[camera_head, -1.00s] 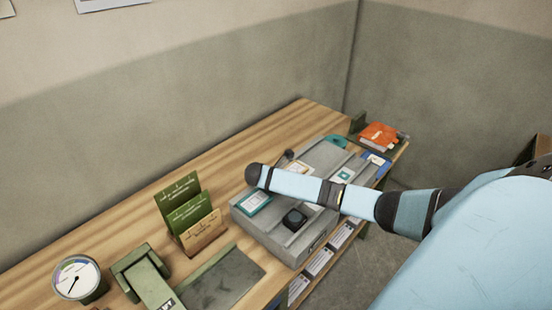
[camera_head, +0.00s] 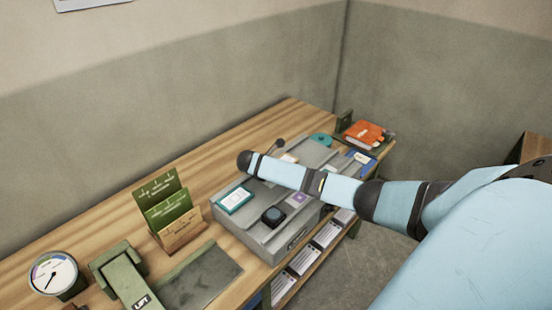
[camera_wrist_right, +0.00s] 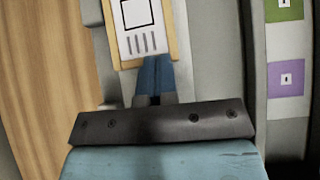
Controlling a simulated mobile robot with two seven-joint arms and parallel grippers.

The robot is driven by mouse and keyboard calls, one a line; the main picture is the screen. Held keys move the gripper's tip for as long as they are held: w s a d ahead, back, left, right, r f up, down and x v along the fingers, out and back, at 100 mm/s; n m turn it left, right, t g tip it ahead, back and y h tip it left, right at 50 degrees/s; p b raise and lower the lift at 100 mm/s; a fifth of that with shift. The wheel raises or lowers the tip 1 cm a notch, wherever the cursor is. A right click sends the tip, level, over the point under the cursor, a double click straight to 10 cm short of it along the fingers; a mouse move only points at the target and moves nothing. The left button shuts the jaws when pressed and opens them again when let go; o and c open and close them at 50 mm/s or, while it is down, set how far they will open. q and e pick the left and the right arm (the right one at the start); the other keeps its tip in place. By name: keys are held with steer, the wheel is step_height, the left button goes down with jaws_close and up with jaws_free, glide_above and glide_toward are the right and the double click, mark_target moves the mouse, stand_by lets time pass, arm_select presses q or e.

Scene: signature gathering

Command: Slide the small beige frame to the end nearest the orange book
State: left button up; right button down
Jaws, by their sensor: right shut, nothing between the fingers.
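The small beige frame (camera_wrist_right: 141,25) holds a white card and lies in a grey channel at the top of the right wrist view. In the head view only part of the beige frame (camera_head: 289,158) shows behind my right arm, on the grey slotted unit (camera_head: 250,232). My right gripper (camera_wrist_right: 156,62) is shut and empty, its blue fingertips at the frame's near edge; they look touching or nearly so. In the head view my forearm hides these fingers. The orange book (camera_head: 366,133) lies beyond the unit's far right end. My left gripper is not in view.
A teal frame (camera_head: 235,200) and a dark knob (camera_head: 273,216) sit at the unit's near end. Green (camera_wrist_right: 284,10) and purple (camera_wrist_right: 286,78) tiles lie in a neighbouring channel. A green card holder (camera_head: 163,205) and a dial (camera_head: 53,275) stand left.

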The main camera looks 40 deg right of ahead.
steer(key=d, duration=0.8)
steer(key=w+d, duration=0.1)
steer(key=d, duration=0.3)
steer(key=shift+d+b, duration=0.2)
steer(key=shift+b, duration=0.15)
steer(key=shift+d, duration=0.2)
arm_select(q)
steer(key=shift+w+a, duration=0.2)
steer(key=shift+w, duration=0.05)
